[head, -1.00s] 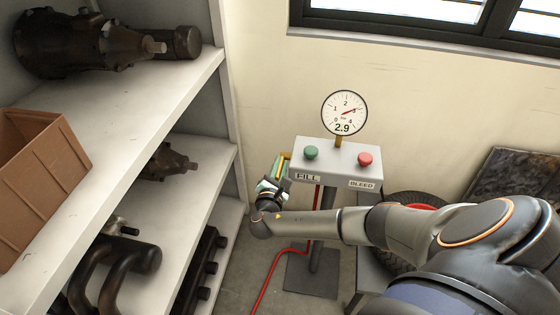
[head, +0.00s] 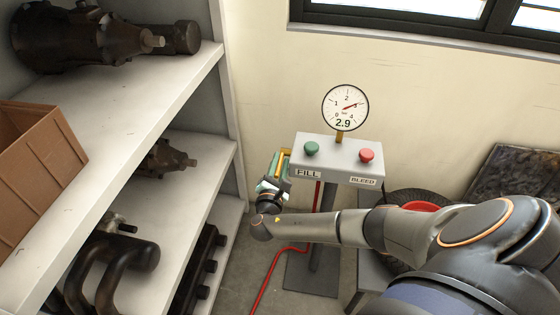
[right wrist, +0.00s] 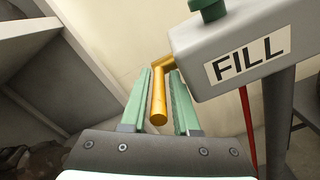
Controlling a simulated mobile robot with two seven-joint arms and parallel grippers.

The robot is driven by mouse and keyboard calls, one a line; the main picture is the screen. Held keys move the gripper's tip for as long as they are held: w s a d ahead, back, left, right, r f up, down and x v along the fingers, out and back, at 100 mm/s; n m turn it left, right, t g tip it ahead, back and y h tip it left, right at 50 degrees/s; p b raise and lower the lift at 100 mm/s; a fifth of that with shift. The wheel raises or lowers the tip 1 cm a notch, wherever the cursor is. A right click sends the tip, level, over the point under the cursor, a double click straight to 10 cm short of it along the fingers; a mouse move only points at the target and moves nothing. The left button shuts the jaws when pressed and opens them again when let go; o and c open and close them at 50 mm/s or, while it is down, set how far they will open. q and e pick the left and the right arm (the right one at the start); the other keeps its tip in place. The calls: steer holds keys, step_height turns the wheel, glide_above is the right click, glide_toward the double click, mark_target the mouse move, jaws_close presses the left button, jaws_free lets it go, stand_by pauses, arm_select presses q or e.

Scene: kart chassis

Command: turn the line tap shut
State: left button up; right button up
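The line tap is a yellow handle (head: 285,163) on the left side of the grey control box. In the right wrist view the yellow handle (right wrist: 159,100) lies between the two green fingers, its bar pointing back toward the palm. My right gripper (right wrist: 163,80) is open around the handle, with a narrow gap showing on both sides. In the head view my right gripper (head: 276,168) is at the box's left end, partly covering the tap. My left gripper is not in view.
The grey box (head: 338,158) carries a green FILL button (head: 312,149), a red BLEED button (head: 367,155) and a gauge (head: 345,107) reading 2.9. A red hose (head: 272,272) runs to the floor. Shelves (head: 130,130) with dark parts stand close on the left.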

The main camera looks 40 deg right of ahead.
arm_select(q)
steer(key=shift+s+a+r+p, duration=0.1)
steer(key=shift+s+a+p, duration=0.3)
steer(key=shift+p, duration=0.1)
arm_select(e)
steer(key=v, duration=1.2)
steer(key=shift+s+a, duration=0.15)
steer(key=shift+s, duration=0.1)
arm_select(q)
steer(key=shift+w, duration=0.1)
